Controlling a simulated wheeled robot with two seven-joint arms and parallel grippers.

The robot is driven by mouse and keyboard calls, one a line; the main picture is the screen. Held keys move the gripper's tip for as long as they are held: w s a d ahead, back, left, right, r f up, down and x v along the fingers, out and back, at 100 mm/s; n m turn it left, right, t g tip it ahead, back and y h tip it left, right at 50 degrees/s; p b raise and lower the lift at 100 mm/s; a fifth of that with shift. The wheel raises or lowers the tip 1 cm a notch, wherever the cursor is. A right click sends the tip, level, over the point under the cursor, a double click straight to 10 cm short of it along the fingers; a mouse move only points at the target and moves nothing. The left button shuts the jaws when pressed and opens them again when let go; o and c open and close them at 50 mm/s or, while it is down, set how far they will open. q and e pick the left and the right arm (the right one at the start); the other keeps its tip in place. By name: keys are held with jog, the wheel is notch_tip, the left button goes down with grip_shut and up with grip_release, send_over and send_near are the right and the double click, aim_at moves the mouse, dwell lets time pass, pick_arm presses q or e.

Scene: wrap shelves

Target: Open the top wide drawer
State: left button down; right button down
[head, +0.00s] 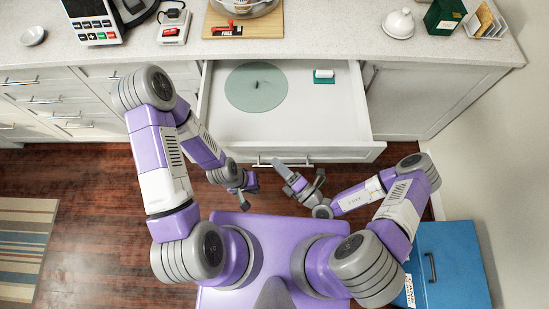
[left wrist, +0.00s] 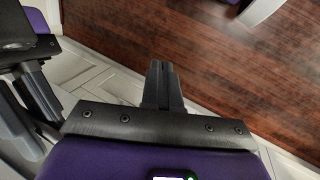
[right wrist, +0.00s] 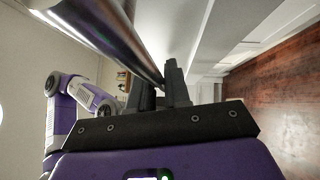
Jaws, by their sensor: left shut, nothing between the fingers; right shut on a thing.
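The wide top drawer (head: 330,125) is pulled out from the white cabinet under the counter, and its inside shows from above. Its metal bar handle (head: 299,161) is on the front face. My right gripper (head: 279,164) is at this handle and shut on it. In the right wrist view the bar (right wrist: 128,40) runs to between the fingers (right wrist: 160,88). My left gripper (head: 244,203) is lower and to the left, apart from the drawer front. In the left wrist view its fingers (left wrist: 162,85) are together and empty.
A green round disc (head: 256,87) and a small green-and-white item (head: 324,76) lie in the drawer. The counter (head: 330,30) holds a payment terminal (head: 93,20), a wooden board (head: 245,24) and a white bell-shaped thing (head: 398,23). A blue cabinet (head: 455,265) stands at lower right.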

jog(key=shift+s, duration=0.25)
jog(key=c, duration=1.2)
grip_release()
jog(key=shift+d, duration=0.15)
jog(key=v, duration=0.7)
jog(key=shift+s+d, duration=0.15)
